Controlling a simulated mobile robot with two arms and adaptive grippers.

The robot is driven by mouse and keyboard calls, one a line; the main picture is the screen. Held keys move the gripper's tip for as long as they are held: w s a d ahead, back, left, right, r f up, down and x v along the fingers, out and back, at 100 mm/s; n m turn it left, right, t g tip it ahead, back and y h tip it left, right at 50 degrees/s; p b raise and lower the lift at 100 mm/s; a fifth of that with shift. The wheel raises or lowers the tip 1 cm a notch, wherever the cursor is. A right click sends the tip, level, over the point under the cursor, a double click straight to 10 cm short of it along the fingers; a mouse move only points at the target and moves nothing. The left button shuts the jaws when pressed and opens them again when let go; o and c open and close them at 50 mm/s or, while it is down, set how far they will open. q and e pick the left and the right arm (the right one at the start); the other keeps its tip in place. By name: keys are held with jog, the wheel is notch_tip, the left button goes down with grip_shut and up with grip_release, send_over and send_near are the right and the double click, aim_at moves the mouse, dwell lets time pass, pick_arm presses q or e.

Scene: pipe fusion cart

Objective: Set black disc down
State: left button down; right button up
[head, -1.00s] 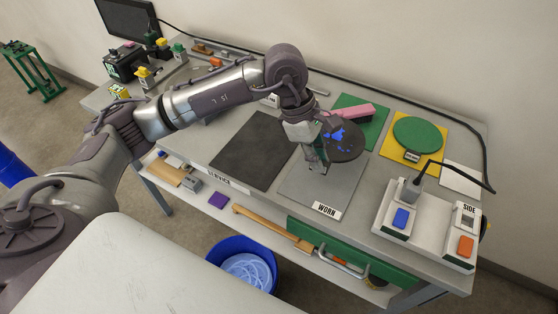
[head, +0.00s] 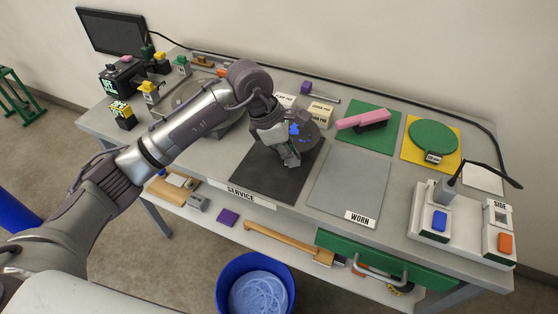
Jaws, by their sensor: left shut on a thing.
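The black disc (head: 303,137), dark with blue patches on its face, is held in my left gripper (head: 290,162). The gripper covers part of the disc. My left gripper is shut on the disc over the black mat (head: 262,183) with the SERVICE label. I cannot tell whether the disc touches the mat. The grey WORN mat (head: 350,182) to the right is bare. My right gripper is not in view.
A green mat (head: 382,142) with a pink-topped brush (head: 364,120) lies behind the WORN mat. A green disc (head: 433,138) lies on a yellow mat (head: 409,160). A switch box (head: 432,222) stands at the right front. A blue bin (head: 224,280) is on the floor.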

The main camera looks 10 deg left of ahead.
pick_arm(q)
jog(key=shift+w+a+f, duration=0.1)
jog(key=shift+a+f, duration=0.2)
jog(key=shift+a, duration=0.45)
jog(key=shift+a+f, duration=0.25)
jog(key=shift+a, duration=0.05)
jog(key=shift+w+a+f, duration=0.1)
jog(key=shift+f, duration=0.05)
jog(key=shift+f+p, duration=0.3)
jog(key=shift+p, duration=0.05)
notch_tip(320, 180, down, 3)
jog(key=shift+f+p, duration=0.1)
jog(key=shift+p, duration=0.5)
jog(key=shift+f, duration=0.1)
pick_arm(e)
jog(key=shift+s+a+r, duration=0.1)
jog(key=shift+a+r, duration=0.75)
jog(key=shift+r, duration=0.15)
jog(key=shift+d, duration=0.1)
